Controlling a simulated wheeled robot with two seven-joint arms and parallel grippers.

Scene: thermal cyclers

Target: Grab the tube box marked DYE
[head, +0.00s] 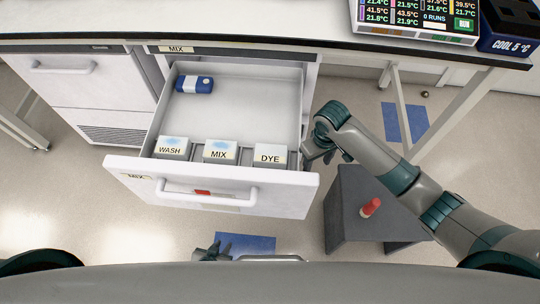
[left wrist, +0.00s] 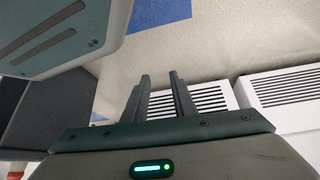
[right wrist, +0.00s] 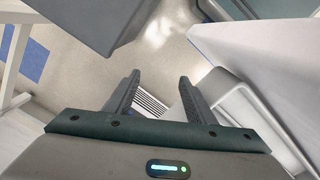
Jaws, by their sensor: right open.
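My left gripper (head: 212,252) is low in front of the drawer. Its fingers (left wrist: 160,85) are apart with nothing between them.
The boxes marked WASH (head: 171,149) and MIX (head: 219,152) stand left of DYE. A blue and white item (head: 194,84) lies at the drawer's back left. A dark grey stand (head: 350,225) with a red object (head: 370,207) is right of the drawer. The bench edge (head: 260,40) runs above.

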